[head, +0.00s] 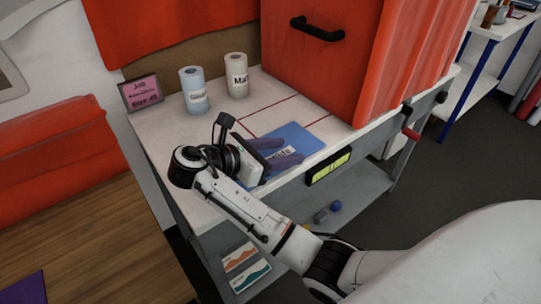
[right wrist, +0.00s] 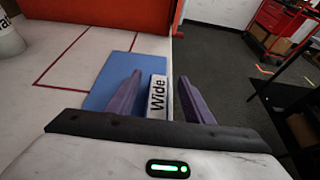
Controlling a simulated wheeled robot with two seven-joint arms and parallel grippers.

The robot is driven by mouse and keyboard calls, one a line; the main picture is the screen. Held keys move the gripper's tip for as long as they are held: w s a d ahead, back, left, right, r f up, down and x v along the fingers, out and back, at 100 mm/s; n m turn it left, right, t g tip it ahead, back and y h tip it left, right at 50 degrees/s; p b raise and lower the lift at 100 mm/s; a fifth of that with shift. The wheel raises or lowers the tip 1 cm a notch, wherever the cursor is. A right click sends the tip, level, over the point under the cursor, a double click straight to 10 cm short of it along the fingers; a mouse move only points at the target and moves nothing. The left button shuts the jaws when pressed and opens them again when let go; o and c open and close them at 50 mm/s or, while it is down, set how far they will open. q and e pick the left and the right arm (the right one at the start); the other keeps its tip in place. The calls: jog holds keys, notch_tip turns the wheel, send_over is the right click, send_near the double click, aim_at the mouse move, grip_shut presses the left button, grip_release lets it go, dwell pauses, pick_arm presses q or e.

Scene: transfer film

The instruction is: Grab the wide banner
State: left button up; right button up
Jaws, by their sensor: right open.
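The wide banner is a white roll (head: 281,154) with the black word "Wide" on it. It is on a blue mat (head: 310,140) near the front edge of the white table. In the right wrist view the banner (right wrist: 158,98) is between the two purple fingers of my right gripper (right wrist: 160,77), with a gap to the right finger and a narrower one to the left. My right gripper (head: 291,149) is open, low over the mat, and hides part of the banner in the head view. My left gripper is not in view.
Two upright labelled rolls, one bluish (head: 194,92) and one white (head: 237,75), stand at the back by a pink sign (head: 142,91). A large red cabinet (head: 315,60) stands behind the mat. A yellow-green display (head: 328,168) is on the table's front edge.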

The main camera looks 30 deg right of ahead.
jog(key=x, duration=0.2)
jog(key=shift+w+d+f, duration=0.1)
jog(key=shift+d+f, duration=0.05)
jog(key=shift+d, duration=0.1)
grip_shut()
